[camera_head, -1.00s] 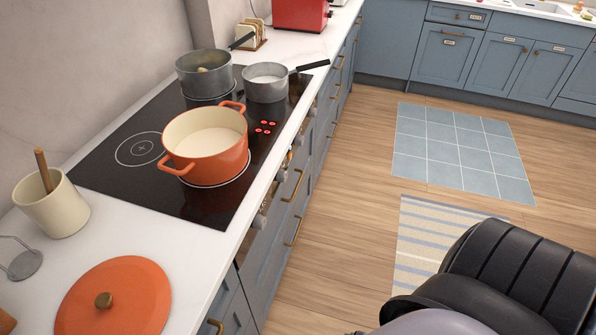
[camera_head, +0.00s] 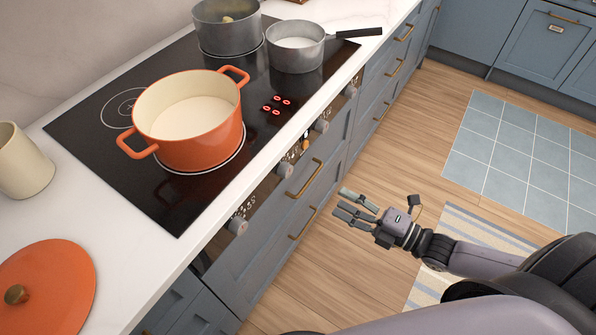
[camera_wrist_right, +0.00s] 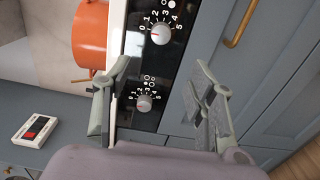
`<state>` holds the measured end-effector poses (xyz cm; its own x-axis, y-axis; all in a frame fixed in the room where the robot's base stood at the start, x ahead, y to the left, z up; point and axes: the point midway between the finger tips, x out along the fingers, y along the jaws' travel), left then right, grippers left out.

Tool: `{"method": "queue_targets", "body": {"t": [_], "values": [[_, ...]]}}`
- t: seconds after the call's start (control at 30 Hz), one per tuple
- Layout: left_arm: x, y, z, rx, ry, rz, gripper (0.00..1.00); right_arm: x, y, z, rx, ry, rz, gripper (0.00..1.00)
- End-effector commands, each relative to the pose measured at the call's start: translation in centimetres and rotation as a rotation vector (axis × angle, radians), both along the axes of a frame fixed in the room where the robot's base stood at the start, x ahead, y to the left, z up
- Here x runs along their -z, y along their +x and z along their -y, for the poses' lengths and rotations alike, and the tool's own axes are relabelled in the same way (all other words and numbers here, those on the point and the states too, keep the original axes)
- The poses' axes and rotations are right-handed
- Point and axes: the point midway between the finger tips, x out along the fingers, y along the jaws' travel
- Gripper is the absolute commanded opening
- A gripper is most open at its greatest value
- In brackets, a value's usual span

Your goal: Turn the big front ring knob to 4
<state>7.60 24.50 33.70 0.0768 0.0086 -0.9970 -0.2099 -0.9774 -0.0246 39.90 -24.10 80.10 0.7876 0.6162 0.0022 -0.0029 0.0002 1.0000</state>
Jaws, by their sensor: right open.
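The dark control panel on the cooker's front carries several grey knobs. The near knob (camera_head: 237,225) and another knob (camera_head: 285,169) show in the head view. In the right wrist view, an upper knob (camera_wrist_right: 160,33) and a lower knob (camera_wrist_right: 144,103) have white number scales from 0 to 5 and small red marks. I cannot tell from their small symbols which is the big front ring's. My right gripper (camera_head: 350,206) is open and empty, out in front of the drawers, apart from the panel. In the wrist view the lower knob shows between its fingers. My left gripper is out of view.
An orange pot (camera_head: 190,133) stands on the front of the black hob (camera_head: 172,205), its lid (camera_head: 48,290) on the counter. Two grey pans (camera_head: 228,28) (camera_head: 295,48) stand farther back. Brass drawer handles (camera_head: 304,180) project below the knobs. The floor beside the cabinets is clear.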

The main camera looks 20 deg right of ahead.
Motion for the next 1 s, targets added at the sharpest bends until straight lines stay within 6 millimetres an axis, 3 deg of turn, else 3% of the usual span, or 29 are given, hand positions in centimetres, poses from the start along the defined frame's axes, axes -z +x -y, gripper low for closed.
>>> {"method": "queue_targets", "body": {"t": [0.23, 0.6, 1.0], "values": [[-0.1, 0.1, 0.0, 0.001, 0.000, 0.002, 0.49, -0.2, 4.4, -3.2, 0.002, 0.002, 0.005, 0.52], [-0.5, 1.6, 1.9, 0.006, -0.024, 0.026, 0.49, -0.1, 10.1, -7.8, 0.001, 0.000, 0.002, 0.52], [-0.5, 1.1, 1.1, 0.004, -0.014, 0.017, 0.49, 0.1, 11.8, -9.1, 0.001, 0.000, -0.002, 0.52]]}}
